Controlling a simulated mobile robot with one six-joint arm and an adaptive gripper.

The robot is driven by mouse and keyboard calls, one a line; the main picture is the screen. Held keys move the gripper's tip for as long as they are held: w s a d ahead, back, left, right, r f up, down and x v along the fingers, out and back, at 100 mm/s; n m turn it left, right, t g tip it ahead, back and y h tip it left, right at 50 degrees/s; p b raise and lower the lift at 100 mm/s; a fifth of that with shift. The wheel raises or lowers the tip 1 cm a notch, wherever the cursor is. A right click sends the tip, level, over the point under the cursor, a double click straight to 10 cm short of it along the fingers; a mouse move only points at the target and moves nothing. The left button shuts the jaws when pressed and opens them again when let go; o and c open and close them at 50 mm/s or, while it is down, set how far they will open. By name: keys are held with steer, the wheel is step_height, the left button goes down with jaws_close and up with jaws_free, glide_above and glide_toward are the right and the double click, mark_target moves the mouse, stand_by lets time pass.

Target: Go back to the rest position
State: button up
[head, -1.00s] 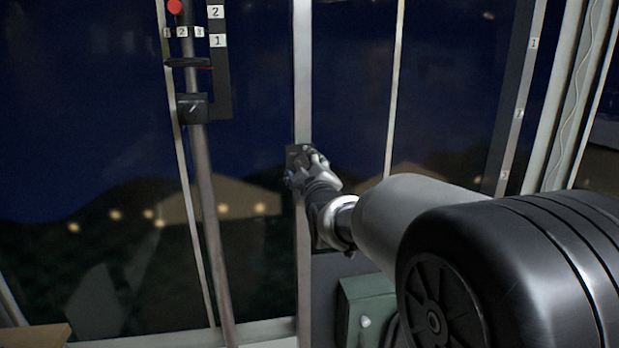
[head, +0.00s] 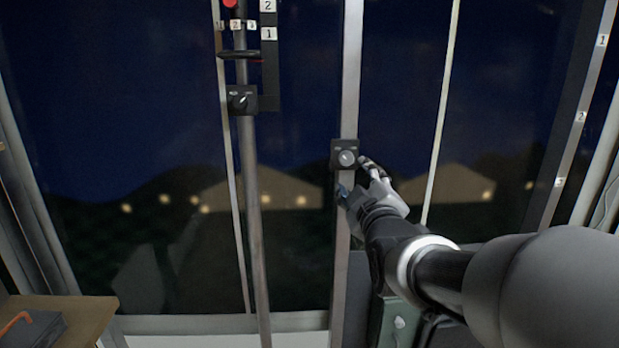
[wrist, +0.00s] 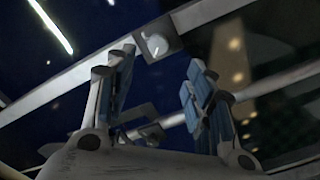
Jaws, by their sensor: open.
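My gripper (head: 355,178) is open and empty in the head view, just below and to the right of a small black box with a round grey knob (head: 346,158) on a grey upright post. In the wrist view, my gripper's two blue-padded fingers (wrist: 160,95) stand apart with nothing between them. The knob (wrist: 156,45) shows beyond the fingertips there, apart from them.
A second switch box (head: 241,99) sits on a pole to the left, with numbered labels and a red button (head: 230,3) above. A green box (head: 397,322) is below my arm. A wooden surface (head: 85,318) with a dark box is at lower left.

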steer(key=s+f+m+g, duration=0.3)
steer(key=s+f, duration=0.3)
steer(key=s, duration=0.5)
steer(key=s+f+m+g, duration=0.3)
steer(key=s+f+g, duration=0.2)
steer(key=s, duration=0.7)
steer(key=s+f+m+g, duration=0.4)
steer(key=s+f, duration=0.3)
steer(key=s, duration=0.5)
steer(key=shift+g, duration=0.6)
steer(key=shift+c, duration=0.3)
